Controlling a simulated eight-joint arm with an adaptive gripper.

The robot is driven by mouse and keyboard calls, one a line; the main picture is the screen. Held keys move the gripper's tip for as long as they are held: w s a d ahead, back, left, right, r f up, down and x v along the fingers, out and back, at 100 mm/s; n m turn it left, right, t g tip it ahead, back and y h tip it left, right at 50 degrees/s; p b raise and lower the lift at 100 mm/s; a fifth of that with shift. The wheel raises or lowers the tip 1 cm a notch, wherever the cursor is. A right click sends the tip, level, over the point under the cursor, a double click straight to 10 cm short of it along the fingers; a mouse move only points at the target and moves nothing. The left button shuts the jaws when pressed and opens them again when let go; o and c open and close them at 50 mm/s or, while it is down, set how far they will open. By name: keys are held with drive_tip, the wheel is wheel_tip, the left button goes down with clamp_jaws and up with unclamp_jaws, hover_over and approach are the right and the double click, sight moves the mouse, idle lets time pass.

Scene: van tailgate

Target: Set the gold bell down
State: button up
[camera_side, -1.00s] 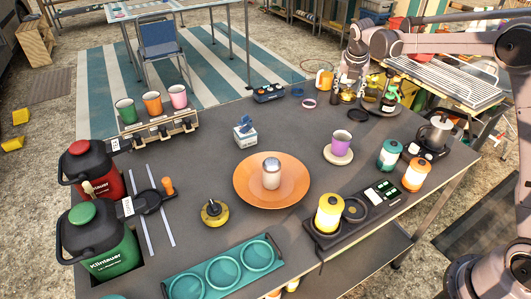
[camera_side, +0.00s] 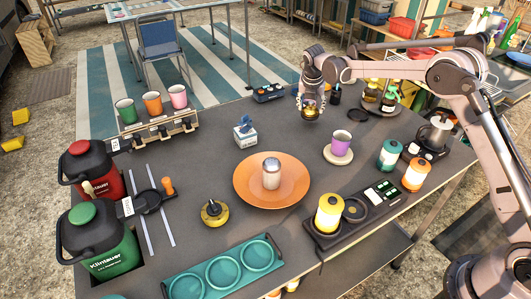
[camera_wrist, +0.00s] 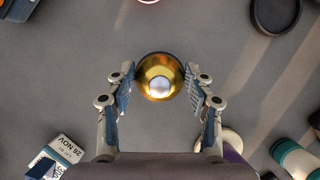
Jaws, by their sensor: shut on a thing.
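The gold bell (camera_wrist: 159,78) is round and shiny with a silver knob on top. It sits between the two fingers of my gripper (camera_wrist: 160,85) in the wrist view. In the side view my gripper (camera_side: 310,103) is over the far part of the grey table, shut on the gold bell (camera_side: 310,114). The bell's underside and its gap to the tabletop are hard to judge.
An orange plate (camera_side: 253,188) holds a shaker (camera_side: 271,174). A black round dish (camera_wrist: 275,14) lies at the wrist view's upper right. The grey table around the bell is clear.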

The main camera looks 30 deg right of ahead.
sight(310, 108)
drive_tip(key=shift+f, duration=1.6)
drive_tip(key=shift+f, duration=0.1)
drive_tip(key=o, duration=1.3)
